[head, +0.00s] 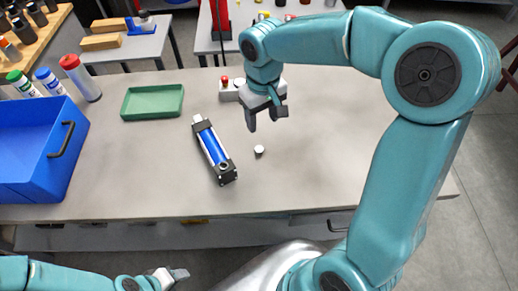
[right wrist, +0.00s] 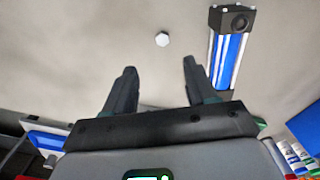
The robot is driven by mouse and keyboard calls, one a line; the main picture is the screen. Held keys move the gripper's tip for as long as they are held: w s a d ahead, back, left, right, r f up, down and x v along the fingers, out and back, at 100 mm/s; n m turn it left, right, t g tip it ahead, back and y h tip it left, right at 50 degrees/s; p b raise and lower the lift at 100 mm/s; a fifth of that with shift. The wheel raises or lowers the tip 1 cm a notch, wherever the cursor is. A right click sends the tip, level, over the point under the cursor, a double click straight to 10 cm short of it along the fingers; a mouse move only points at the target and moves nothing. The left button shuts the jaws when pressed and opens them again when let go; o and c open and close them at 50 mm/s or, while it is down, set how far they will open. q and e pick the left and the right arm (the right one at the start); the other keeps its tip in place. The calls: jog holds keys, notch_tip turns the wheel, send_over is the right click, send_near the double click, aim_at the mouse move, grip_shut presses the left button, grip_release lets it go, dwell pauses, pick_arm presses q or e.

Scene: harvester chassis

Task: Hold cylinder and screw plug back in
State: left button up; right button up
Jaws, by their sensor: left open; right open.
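A blue cylinder (head: 214,148) with black end blocks lies on the grey table, slanting, left of the middle. In the right wrist view the cylinder (right wrist: 229,60) is at the upper right, with a dark round port on its end block. A small pale plug (head: 259,150) stands on the table just right of the cylinder; it also shows in the right wrist view (right wrist: 163,39). My right gripper (head: 264,122) is open and empty above the table, behind the plug. My left gripper (head: 180,273) is in front of the table's near edge, empty and away from both.
A green tray (head: 153,102) lies behind and left of the cylinder. A blue bin (head: 35,150) and several bottles (head: 80,77) stand at the left. A small box with a red button (head: 229,90) is behind my right gripper. The table's right side is clear.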

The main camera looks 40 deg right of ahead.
send_over(260, 150)
jog(key=f, duration=0.7)
jog(key=shift+d+f, duration=0.25)
jog(key=shift+s+a+f, duration=0.15)
jog(key=shift+f, duration=0.55)
jog(key=shift+f, duration=0.35)
jog(key=shift+a+f+p, duration=0.1)
jog(key=shift+f+p, duration=0.3)
jog(key=shift+f, duration=1.75)
grip_shut()
